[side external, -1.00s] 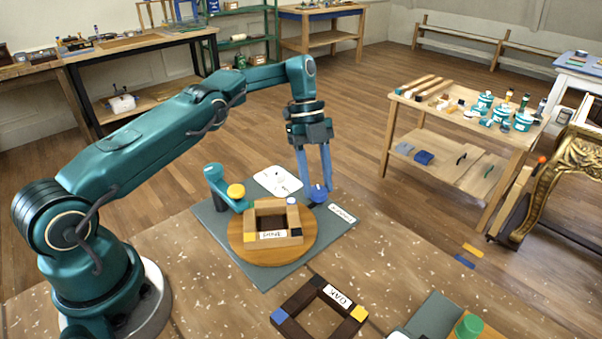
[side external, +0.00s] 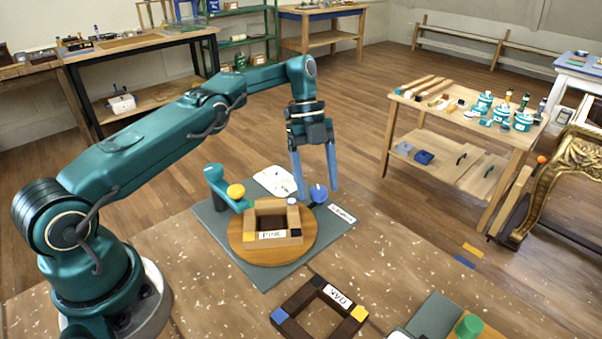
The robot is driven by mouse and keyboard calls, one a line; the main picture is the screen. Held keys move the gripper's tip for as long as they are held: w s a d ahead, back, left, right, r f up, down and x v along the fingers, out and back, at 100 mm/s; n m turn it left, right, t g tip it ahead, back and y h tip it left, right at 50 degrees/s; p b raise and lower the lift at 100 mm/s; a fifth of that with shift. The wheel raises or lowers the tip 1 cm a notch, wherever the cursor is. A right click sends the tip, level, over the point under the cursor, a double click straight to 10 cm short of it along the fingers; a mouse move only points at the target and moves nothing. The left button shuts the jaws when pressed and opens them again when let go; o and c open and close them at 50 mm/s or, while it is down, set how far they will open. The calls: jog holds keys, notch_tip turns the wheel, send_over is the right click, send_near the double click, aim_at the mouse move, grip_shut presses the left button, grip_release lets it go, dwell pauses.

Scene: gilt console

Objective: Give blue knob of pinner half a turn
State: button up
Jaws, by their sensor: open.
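The blue knob (side external: 319,194) sits at the right back of the pinner, a grey mat (side external: 271,271) with a round wooden turntable (side external: 254,252). My gripper (side external: 316,191) is open, its two long blue fingers pointing down and spread to either side of the knob. Nothing is held between them. Whether a finger touches the knob is too small to tell. A light wooden frame labelled PINE (side external: 268,236) lies on the turntable.
A green knob (side external: 469,327) is at the front right. A white sheet (side external: 275,181) lies behind the turntable. A side table (side external: 462,123) with teal pots stands at the right, apart from the bench.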

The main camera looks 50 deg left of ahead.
jog(key=shift+w+n, duration=0.1)
jog(key=shift+n, duration=0.3)
jog(key=shift+n+t, duration=0.4)
jog(key=shift+n, duration=0.1)
